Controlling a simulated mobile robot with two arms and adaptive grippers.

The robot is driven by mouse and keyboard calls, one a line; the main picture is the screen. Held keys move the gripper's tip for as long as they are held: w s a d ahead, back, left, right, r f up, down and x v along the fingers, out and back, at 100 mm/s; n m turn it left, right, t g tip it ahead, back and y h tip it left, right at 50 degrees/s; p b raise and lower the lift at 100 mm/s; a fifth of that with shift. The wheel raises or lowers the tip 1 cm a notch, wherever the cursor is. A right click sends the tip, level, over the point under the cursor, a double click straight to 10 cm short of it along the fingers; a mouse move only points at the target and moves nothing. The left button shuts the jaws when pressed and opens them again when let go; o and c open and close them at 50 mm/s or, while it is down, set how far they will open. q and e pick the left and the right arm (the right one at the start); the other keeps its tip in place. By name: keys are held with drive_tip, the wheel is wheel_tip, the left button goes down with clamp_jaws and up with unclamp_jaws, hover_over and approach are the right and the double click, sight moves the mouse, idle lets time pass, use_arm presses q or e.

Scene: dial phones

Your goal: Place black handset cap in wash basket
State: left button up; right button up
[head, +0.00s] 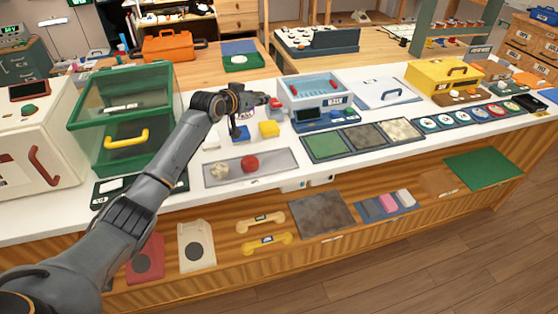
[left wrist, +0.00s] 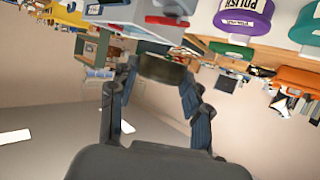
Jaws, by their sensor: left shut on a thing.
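The cap is too small to make out in the head view. The cap is apart from the basket as far as I can tell. My right gripper is not in view.
A green clear-sided case (head: 122,143) with a yellow handle stands left of my arm. A grey tray (head: 270,178) holds a cream and a red cap. A three-section mat (head: 325,146) lies right.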

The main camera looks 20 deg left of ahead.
use_arm(q)
drive_tip(key=shift+s+d+f, duration=0.1)
drive_tip(key=shift+s+d, duration=0.1)
drive_tip(key=shift+d, duration=0.05)
drive_tip(key=s+d+f+p, duration=0.2)
drive_tip(key=s+d+f, duration=0.1)
drive_tip(key=s+d, duration=0.2)
drive_tip(key=b, duration=0.4)
hover_over(277, 163)
drive_tip(key=f, duration=0.6)
drive_tip(key=shift+w+a, duration=0.3)
drive_tip(key=shift+s+d+f, duration=0.1)
drive_tip(key=shift+s, duration=0.05)
drive_tip(key=f+b, duration=0.2)
drive_tip(key=f, duration=0.1)
drive_tip(key=shift+s+d, duration=0.2)
drive_tip(key=shift+s, duration=0.1)
drive_tip(key=shift+f, duration=0.2)
drive_tip(key=shift+w+r, duration=0.1)
